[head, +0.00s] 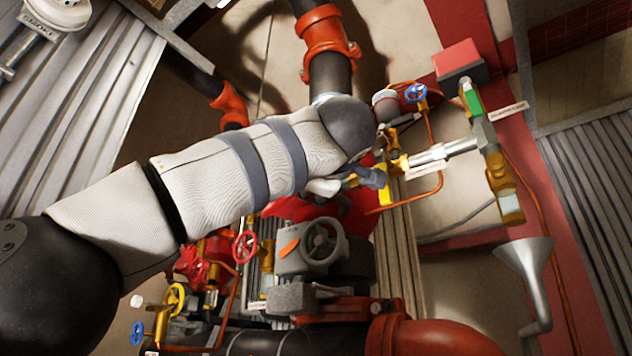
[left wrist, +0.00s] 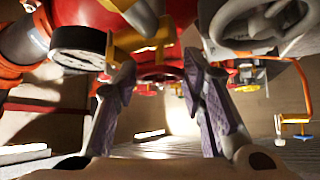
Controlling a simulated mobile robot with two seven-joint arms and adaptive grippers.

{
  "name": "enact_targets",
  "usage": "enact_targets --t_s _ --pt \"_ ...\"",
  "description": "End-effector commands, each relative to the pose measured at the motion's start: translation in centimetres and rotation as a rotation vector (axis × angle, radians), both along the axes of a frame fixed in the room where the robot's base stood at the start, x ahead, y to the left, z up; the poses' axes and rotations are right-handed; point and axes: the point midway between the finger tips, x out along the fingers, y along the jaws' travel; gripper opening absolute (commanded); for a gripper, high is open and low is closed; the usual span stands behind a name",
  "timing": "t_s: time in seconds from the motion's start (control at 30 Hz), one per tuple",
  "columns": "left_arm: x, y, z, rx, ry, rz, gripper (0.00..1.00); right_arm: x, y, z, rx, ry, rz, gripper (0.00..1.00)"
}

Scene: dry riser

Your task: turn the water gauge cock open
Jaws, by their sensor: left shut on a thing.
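My left gripper (head: 372,178) reaches in from the left in the head view, and its fingers meet a yellow handle (head: 386,194) beside the small pipework. This looks like the handle of the water gauge cock. In the left wrist view my left gripper (left wrist: 157,72) has its two fingers apart at either side of the picture's middle, with the yellow part (left wrist: 125,43) near the left fingertip. My forearm and wrist hide part of the valve group. My right gripper is not in view.
A blue handwheel (head: 416,93) and copper tubes lie close above the gripper. A sight fitting with a green part (head: 471,98) and a grey funnel (head: 525,258) stand to the right. A large grey handwheel (head: 319,241) is below. Red pipes crowd around.

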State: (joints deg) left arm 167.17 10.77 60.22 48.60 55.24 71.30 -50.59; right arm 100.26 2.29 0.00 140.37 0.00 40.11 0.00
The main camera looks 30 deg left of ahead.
Motion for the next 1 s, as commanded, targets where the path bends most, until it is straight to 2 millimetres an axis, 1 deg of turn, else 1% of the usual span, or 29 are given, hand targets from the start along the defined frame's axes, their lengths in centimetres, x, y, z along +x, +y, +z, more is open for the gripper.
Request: enact_targets --t_s 0.3,0.77,0.8,0.87,1.0 --pt "-0.02 -0.04 0.14 -0.076 0.005 -0.001 0.09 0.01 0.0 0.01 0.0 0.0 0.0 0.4" --pt "-0.04 -0.02 0.18 -0.083 0.005 -0.001 0.09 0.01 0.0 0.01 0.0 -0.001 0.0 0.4" --pt "-0.04 -0.02 0.19 -0.083 0.005 -0.001 0.46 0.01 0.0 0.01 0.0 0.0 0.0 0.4" --pt "-0.04 -0.02 0.18 -0.083 0.005 -0.001 0.58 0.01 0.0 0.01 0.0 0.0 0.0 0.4" --pt "-0.02 -0.01 0.16 -0.084 0.006 0.0 0.58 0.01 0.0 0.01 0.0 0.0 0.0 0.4"
